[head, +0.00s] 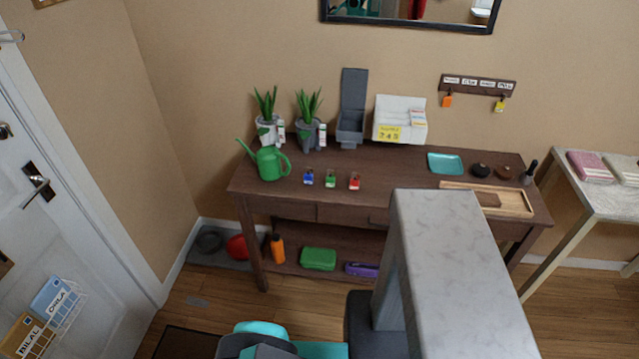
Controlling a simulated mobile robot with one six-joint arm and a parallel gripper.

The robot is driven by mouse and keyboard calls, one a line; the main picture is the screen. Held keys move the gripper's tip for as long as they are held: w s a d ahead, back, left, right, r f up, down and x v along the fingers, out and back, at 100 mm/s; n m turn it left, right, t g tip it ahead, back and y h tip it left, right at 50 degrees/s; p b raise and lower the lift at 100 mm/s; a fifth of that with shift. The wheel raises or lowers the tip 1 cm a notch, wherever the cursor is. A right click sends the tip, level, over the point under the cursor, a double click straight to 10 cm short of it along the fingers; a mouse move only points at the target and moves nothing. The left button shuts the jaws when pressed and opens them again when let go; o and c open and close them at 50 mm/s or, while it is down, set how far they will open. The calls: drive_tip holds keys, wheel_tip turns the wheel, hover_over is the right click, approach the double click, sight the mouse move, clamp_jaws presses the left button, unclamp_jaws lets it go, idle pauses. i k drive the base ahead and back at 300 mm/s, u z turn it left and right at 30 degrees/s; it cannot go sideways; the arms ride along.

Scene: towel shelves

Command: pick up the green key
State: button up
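The green key (331,179) lies on the dark brown wooden table (400,170), near its front edge and left of the middle. It is small and looks like a green tag with a pale top; fine detail is too small to tell. A blue key (308,177) lies just left of it and a red key (354,181) just right, with small gaps between them. My gripper cannot be made out in the head view. Only grey and teal parts of my arm show at the bottom edge, well in front of the table and apart from the keys.
A green watering can (270,163) stands left of the keys, with two potted plants behind. A grey open box (350,125) and white holder (400,120) stand behind. An orange key (447,101) and yellow key (499,106) hang on a wall rack (478,84).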

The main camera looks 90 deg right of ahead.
sight(330, 181)
drive_tip(key=i, duration=1)
drive_tip(key=u, duration=1.25)
drive_tip(key=k, duration=0.15)
drive_tip(key=z, duration=3.2)
drive_tip(key=i, duration=0.6)
drive_tip(key=z, duration=0.05)
